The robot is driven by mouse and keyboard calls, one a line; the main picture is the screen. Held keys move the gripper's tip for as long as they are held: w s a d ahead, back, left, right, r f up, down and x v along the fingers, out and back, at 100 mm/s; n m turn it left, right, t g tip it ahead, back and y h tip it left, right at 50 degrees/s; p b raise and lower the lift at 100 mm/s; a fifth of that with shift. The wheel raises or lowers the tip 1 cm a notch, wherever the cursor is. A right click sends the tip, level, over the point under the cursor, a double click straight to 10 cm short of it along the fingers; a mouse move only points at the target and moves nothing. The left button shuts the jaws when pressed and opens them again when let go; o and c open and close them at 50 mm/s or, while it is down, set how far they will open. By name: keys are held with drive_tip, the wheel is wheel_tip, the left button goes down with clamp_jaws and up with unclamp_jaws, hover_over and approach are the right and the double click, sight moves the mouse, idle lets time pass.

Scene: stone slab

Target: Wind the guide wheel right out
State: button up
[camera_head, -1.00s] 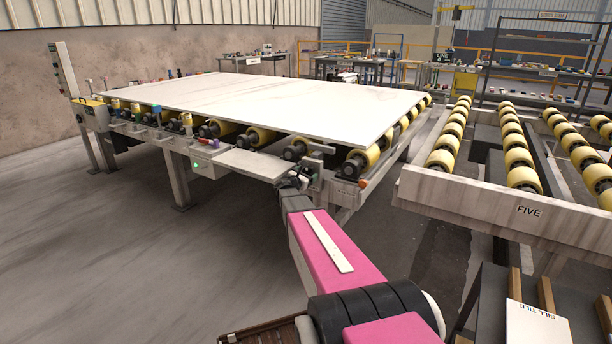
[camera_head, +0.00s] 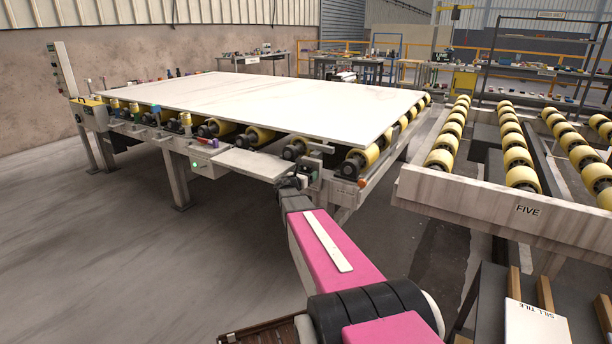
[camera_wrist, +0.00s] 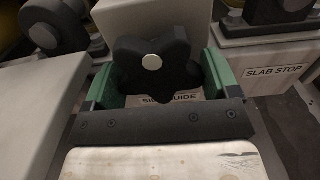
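The guide wheel is a black lobed knob (camera_wrist: 152,64) with a silver centre cap, in the middle of the wrist view. In the head view my gripper (camera_head: 290,182) is at the near corner of the roller table, where the knob is too small to make out.
A large pale slab (camera_head: 290,98) lies on the roller table above yellow rollers. A "SLAB STOP" label (camera_wrist: 274,72) is right of the knob. A grey plate (camera_wrist: 38,115) lies to its left. Another roller frame (camera_head: 480,208) marked "FIVE" stands at the right.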

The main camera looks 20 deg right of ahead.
drive_tip(key=shift+o, duration=1.2)
drive_tip(key=v, duration=1.1)
drive_tip(key=s+a+f+m+g+y, duration=0.2)
drive_tip(key=s+f+m+g+y, duration=0.45)
drive_tip(key=s+m, duration=0.8)
drive_tip(key=s+a+f+m+g+y, duration=0.2)
drive_tip(key=s+a+f+m+y, duration=0.1)
drive_tip(key=s+a+m+y, duration=0.1)
drive_tip(key=s+a+f+m+g+y, duration=0.2)
drive_tip(key=s+a+m+y, duration=0.1)
drive_tip(key=s+a+m, duration=0.4)
drive_tip(key=shift+s+a+f+y, duration=0.35)
drive_tip(key=shift+s+a, duration=0.7)
drive_tip(key=shift+a, duration=0.05)
